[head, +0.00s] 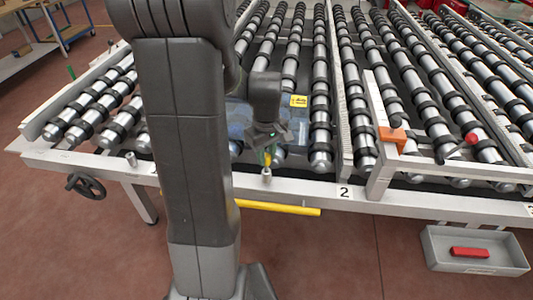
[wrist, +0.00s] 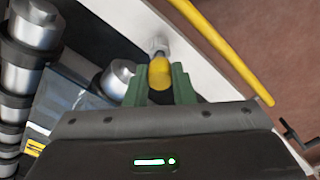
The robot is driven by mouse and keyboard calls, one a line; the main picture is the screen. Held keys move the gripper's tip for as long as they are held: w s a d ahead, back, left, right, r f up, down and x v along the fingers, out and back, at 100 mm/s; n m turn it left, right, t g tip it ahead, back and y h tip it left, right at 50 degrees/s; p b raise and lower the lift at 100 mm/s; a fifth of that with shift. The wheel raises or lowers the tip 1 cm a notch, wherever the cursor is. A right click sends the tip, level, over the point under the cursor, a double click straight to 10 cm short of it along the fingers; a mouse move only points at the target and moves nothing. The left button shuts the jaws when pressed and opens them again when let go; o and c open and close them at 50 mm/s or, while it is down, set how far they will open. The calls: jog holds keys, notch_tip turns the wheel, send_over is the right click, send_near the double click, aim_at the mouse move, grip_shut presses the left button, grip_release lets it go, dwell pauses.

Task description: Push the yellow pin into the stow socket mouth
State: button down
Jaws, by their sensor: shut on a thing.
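The yellow pin (wrist: 159,74) is between the green fingertips of my gripper (wrist: 159,86) in the wrist view, and the gripper is shut on it. In the head view my gripper (head: 266,155) hangs over the front rail of the roller table, with a bit of the yellow pin (head: 267,161) showing below it. A short metal socket (head: 266,173) stands on the rail right under the pin. In the wrist view a pale metal piece (wrist: 158,45) lies just beyond the pin's end. I cannot tell whether the pin's tip is inside the socket mouth.
A yellow bar (head: 280,208) runs below the front rail.

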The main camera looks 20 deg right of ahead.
jog(key=shift+f+b, duration=1.15)
jog(key=shift+f, duration=0.5)
jog(key=c, duration=1.1)
grip_release()
jog(key=shift+c, duration=0.2)
notch_tip(320, 180, up, 14)
jog(key=shift+f, duration=0.15)
